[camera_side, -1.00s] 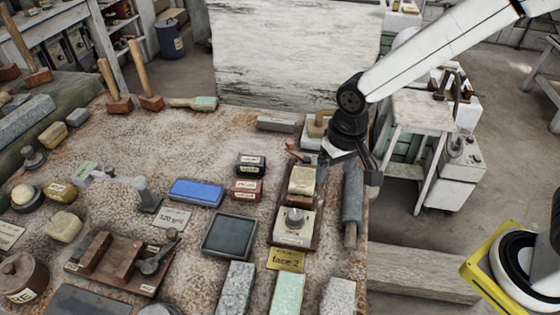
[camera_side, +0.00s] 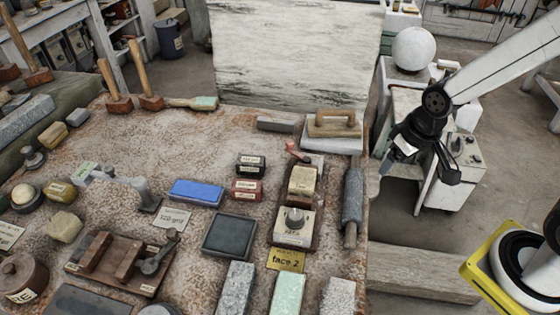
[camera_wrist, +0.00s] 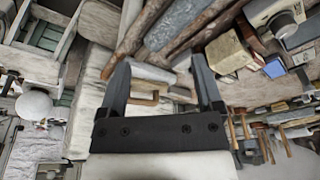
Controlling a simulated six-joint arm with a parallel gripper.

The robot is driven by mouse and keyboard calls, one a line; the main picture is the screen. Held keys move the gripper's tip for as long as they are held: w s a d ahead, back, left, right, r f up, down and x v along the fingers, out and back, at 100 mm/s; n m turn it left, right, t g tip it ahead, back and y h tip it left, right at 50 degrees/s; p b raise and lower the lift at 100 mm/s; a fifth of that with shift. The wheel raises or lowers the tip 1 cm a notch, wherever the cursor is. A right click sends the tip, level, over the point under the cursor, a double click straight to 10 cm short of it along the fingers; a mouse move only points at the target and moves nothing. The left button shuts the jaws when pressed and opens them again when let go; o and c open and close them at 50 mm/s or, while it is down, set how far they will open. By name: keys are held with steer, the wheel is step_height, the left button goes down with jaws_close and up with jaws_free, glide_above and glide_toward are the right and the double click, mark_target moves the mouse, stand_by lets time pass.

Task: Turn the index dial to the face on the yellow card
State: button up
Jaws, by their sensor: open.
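The index dial (camera_side: 295,216) is a grey round knob on a cream plate with a printed label, near the right side of the bench. Its pointer setting is too small to read. The yellow card (camera_side: 286,259) lies just in front of it and reads "face 2". My gripper (camera_side: 418,168) is open and empty, off the bench's right edge, up and to the right of the dial and well apart from it. In the wrist view its two dark fingers (camera_wrist: 160,62) stand wide apart. A knob that looks like the dial (camera_wrist: 283,22) shows at the upper right there.
A cream block (camera_side: 303,181) sits right behind the dial. A grey roller (camera_side: 352,193) lies to its right. A dark square plate (camera_side: 230,236) is at its left. A wooden-handled float (camera_side: 334,124) and a white sphere (camera_side: 413,48) stand farther back.

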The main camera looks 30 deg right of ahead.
steer(key=w+a+n+y, duration=0.1)
steer(key=w+a+n, duration=0.2)
steer(key=w, duration=0.5)
steer(key=w+a+n+y, duration=0.1)
steer(key=w+a+n, duration=0.3)
steer(key=w, duration=0.5)
steer(key=w+a+r+n+g+y, duration=0.1)
steer(key=w+a+n, duration=0.2)
steer(key=w, duration=0.6)
steer(key=shift+w+a+n+y, duration=0.2)
steer(key=shift+a+n+y, duration=0.1)
steer(key=shift+n, duration=1.1)
steer(key=shift+s+r, duration=0.1)
steer(key=s+d+m+h, duration=0.1)
steer(key=s+d+m, duration=0.3)
steer(key=s, duration=0.5)
steer(key=s+d+f+m+h, duration=0.1)
steer(key=s+d+m, duration=0.2)
steer(key=s, duration=0.6)
steer(key=s+d+m+t+h, duration=0.1)
steer(key=s+d+m, duration=0.3)
steer(key=s, duration=0.5)
steer(key=shift+d+f+m+h, duration=0.15)
steer(key=shift+d+m+h, duration=0.15)
steer(key=shift+m, duration=0.6)
